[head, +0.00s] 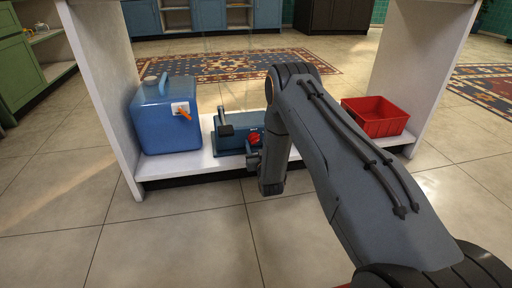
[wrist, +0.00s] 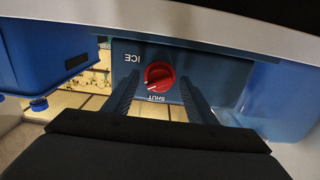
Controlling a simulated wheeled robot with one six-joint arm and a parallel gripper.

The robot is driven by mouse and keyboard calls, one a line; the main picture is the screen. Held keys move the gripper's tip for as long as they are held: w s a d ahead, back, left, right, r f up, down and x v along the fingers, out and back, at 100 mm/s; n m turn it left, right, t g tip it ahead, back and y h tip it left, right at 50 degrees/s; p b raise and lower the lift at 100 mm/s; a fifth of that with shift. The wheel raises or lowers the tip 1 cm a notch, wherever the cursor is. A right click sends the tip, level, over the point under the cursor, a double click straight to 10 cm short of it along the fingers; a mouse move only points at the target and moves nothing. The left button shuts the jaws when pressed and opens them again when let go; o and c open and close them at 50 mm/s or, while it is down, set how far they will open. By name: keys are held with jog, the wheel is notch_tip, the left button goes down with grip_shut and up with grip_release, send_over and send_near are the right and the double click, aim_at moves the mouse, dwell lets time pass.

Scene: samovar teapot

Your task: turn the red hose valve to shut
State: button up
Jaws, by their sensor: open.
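The red hose valve (head: 254,139) is a round knob on the front of a teal-blue box (head: 228,141) on the low white shelf. In the wrist view the red knob (wrist: 160,73) faces me, with upside-down labels: ICE at its upper left and SHUT below it. A pale line lies across the knob's lower part; which end is its pointer I cannot tell. My gripper (wrist: 158,84) is open, one finger on each side of the knob. I cannot tell whether the fingers touch it.
A blue container (head: 165,128) with an orange tap stands left of the box. A red bin (head: 376,118) stands at the right of the shelf. White side panels (head: 103,80) bound the shelf. The tiled floor (head: 170,235) in front is clear.

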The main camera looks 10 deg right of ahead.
jog(key=shift+w, duration=0.35)
jog(key=c, duration=1.1)
jog(key=shift+o, duration=0.2)
jog(key=n+p, duration=0.2)
jog(key=shift+r+n, duration=0.15)
jog(key=shift+n, duration=0.25)
jog(key=n+p, duration=0.2)
jog(key=n, duration=0.1)
jog(key=shift+n, duration=0.3)
jog(key=n+p, duration=0.2)
jog(key=n, duration=0.3)
jog(key=shift+d+p, duration=0.1)
jog(key=shift+p, duration=0.3)
jog(key=shift+n, duration=0.4)
